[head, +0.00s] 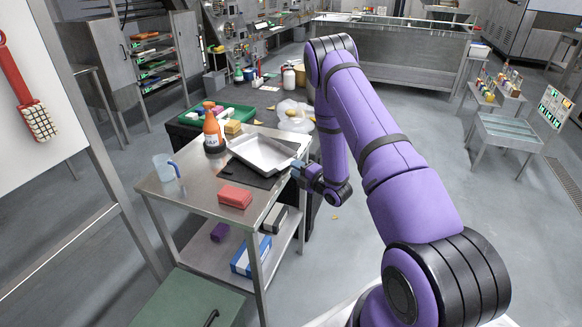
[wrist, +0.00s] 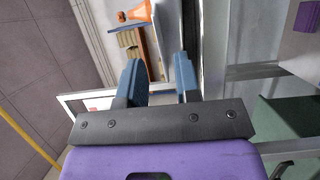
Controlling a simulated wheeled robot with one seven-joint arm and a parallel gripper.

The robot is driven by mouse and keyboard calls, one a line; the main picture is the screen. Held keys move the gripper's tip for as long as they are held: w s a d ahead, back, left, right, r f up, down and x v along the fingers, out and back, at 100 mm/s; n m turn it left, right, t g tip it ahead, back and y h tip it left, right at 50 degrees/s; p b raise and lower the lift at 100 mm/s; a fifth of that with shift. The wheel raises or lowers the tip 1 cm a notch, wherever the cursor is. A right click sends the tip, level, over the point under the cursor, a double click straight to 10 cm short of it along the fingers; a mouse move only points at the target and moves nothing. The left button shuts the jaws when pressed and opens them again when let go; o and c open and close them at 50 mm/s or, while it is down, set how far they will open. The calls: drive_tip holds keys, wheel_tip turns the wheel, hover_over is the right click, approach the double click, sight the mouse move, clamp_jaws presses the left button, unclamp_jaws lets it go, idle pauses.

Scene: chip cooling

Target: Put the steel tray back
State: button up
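The steel tray (head: 264,153) is a shallow, empty, shiny rectangular pan. It sits at the right side of the steel table (head: 180,192), over a dark mat (head: 243,176). My gripper (head: 297,170) is at the table's right edge, just beside the tray's near right corner. In the wrist view the two blue fingers (wrist: 158,68) stand apart with a clear gap. A pale surface and edge show past the fingertips, but I cannot tell if the tray's rim lies between them. I see no firm grip on anything.
An orange bottle (head: 212,131) stands left behind the tray, with a yellow sponge (head: 233,127) close by. A red block (head: 235,196) and a clear jug (head: 165,168) stand on the table. A green bin (head: 190,116) lies behind.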

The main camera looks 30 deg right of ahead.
drive_tip(key=v, duration=0.9)
drive_tip(key=w+r+m+g+h, duration=0.2)
drive_tip(key=w+r, duration=0.4)
drive_tip(key=r, duration=0.3)
drive_tip(key=s+a+r+m+g+h, duration=0.25)
drive_tip(key=r+m, duration=0.25)
drive_tip(key=r, duration=0.5)
drive_tip(key=s+a+r+m+g+h, duration=0.1)
drive_tip(key=s+a+r+m+h, duration=0.2)
drive_tip(key=r, duration=0.8)
drive_tip(key=s+a+r+m+g, duration=0.2)
drive_tip(key=s+a+r+m, duration=0.1)
drive_tip(key=s, duration=0.7)
drive_tip(key=s+a+r+m+g+y, duration=0.1)
drive_tip(key=s+a+r+m, duration=0.3)
drive_tip(key=s, duration=0.6)
drive_tip(key=s+a+r+m+g+y, duration=0.1)
drive_tip(key=s+a+r+m+g, duration=0.2)
drive_tip(key=s, duration=0.7)
drive_tip(key=shift+s+a+r+m+g, duration=0.25)
drive_tip(key=shift+a+r+m+g, duration=0.1)
drive_tip(key=shift+a+r+m, duration=0.35)
drive_tip(key=shift+y, duration=0.25)
drive_tip(key=shift+a, duration=0.15)
